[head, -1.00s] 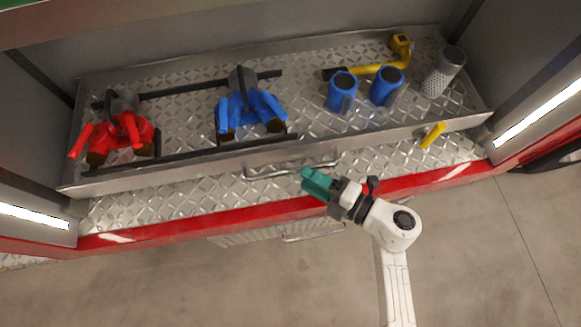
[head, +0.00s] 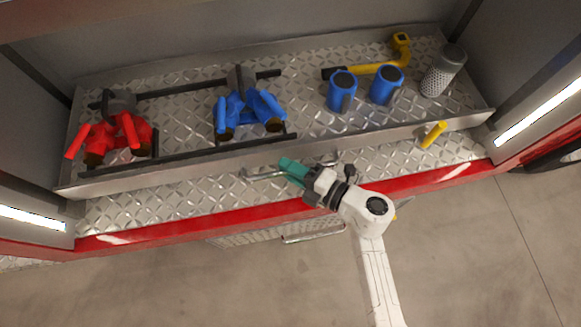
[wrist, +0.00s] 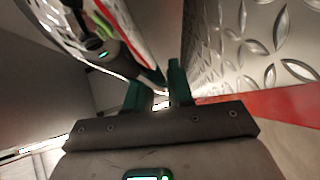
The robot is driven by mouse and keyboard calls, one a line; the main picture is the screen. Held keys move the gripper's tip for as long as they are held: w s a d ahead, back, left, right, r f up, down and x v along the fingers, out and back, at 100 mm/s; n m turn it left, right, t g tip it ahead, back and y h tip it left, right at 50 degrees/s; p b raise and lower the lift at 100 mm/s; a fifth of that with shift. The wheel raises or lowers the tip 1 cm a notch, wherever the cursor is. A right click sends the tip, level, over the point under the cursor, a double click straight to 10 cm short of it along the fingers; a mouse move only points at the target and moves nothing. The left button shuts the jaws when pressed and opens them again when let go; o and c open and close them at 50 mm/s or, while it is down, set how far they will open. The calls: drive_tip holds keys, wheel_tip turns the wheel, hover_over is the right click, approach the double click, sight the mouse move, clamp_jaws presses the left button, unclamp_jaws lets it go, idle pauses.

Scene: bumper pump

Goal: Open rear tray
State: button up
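The rear tray (head: 190,152) is a wide metal tray with a diamond-plate floor, sitting in the vehicle compartment. Its grey front wall carries a bar handle (head: 262,174); my gripper covers part of it in the head view. My gripper (head: 287,170) has teal fingers and is at the middle of the handle. In the wrist view the two fingers (wrist: 156,92) stand apart. A shiny bar, apparently the handle (wrist: 130,72), runs down towards the gap between them. I cannot tell whether they touch it.
The tray holds a red tool (head: 120,130), a blue tool (head: 250,108), two blue cylinders (head: 341,90), a yellow bent tool (head: 380,68) and a grey perforated cylinder (head: 442,72). A yellow piece (head: 433,134) is at the front wall. A red sill (head: 200,220) runs below; the floor (head: 470,260) is clear.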

clamp_jaws()
